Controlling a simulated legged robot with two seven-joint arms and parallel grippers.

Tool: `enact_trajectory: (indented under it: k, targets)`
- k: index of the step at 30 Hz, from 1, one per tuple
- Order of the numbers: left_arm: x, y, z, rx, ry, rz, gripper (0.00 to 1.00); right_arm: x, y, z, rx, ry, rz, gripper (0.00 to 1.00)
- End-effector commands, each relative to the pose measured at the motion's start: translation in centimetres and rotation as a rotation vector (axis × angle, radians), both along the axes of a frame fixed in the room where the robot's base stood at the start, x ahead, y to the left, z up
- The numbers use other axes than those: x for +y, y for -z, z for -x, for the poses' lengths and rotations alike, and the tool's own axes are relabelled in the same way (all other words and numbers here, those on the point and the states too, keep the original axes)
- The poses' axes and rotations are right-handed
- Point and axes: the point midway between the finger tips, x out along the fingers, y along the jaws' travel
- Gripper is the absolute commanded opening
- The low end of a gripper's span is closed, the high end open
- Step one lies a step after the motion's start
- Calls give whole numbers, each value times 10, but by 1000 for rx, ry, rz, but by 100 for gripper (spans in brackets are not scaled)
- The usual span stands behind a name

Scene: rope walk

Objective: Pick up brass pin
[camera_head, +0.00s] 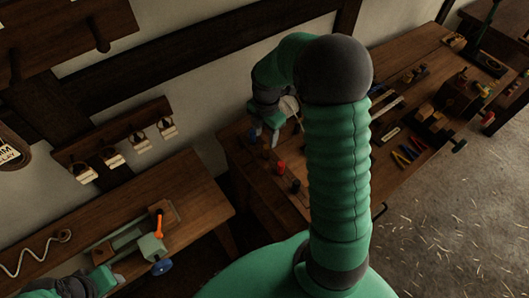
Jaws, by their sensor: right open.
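My right arm reaches up and over the long workbench (400,172). Its gripper (264,137) is open, low over the bench's left end, with its fingers pointing down. I see nothing clearly held between the fingers. I cannot make out a brass pin; the bench top around the gripper is dark and partly covered by my arm. My left arm enters at the bottom left, and its gripper (108,280) is by the front edge of the left bench, too cut off and dark to read.
Small dark and red pieces (288,178) stand near the long bench's left end. Colored-handled tools (408,153) and wooden blocks lie farther right. The left bench (190,195) carries a green vise-like device (150,246) with an orange handle. The straw-strewn floor (450,230) is open.

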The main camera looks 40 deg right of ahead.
Motion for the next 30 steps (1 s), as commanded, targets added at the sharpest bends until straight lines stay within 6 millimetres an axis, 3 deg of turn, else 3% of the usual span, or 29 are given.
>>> enact_trajectory:
  k: [3, 8, 15, 22, 30]
  targets:
    - [0, -2, 0, 0, 0, 0, 36, -1, 23, 1, 3, 2, -2, 48]
    - [0, -7, 0, 0, 1, 0, 36, 1, 38, 1, 2, 2, -1, 48]
    - [0, -17, 0, 0, 1, 0, 36, 3, 78, -1, 1, 1, 1, 48]
    - [0, -16, 0, 0, 0, 0, 36, 1, 83, -2, -2, 2, 1, 48]
    - [0, -16, 0, 0, 1, 0, 36, 1, 82, -2, -2, 2, 1, 16]
